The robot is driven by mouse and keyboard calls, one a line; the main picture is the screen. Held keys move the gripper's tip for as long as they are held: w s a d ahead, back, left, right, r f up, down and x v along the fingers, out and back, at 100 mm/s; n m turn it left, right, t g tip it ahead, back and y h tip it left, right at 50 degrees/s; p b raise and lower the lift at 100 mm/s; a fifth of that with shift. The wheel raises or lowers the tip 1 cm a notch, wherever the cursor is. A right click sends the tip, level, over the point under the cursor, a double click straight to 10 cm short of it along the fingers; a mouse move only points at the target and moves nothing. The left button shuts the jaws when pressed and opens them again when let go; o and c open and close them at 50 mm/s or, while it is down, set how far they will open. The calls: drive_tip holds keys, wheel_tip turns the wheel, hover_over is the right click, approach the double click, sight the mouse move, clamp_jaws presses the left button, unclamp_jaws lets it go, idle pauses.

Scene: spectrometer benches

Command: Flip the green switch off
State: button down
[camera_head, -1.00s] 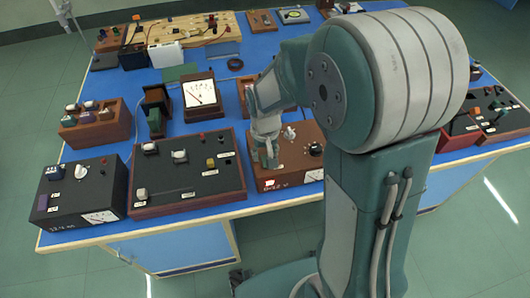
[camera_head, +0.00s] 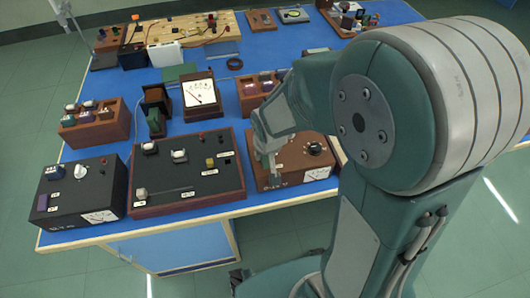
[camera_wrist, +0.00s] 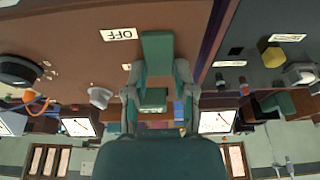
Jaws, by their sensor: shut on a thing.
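My gripper (camera_head: 272,170) is low over the left side of a brown instrument box (camera_head: 299,161) on the blue bench. In the wrist view my gripper (camera_wrist: 156,78) has its fingers closed around a green piece (camera_wrist: 157,48), which looks like the green switch. A white OFF label (camera_wrist: 119,34) lies on the brown panel beside it. In the head view the switch is hidden by my gripper and cannot be made out.
A black knob (camera_head: 315,148) stands to the right on the brown box. A dark panel (camera_head: 188,170) with several switches sits close on the left. A meter (camera_head: 201,93) and a wooden block (camera_head: 95,122) stand behind. The bench's front edge is near.

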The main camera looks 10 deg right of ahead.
drive_tip(key=shift+f, duration=0.1)
drive_tip(key=shift+c, duration=2.2)
unclamp_jaws()
drive_tip(key=shift+s+r, duration=0.1)
drive_tip(key=shift+r, duration=0.5)
drive_tip(key=v, duration=1)
drive_tip(key=shift+s+r, duration=0.2)
drive_tip(key=shift+r, duration=0.15)
drive_tip(key=shift+a, duration=0.1)
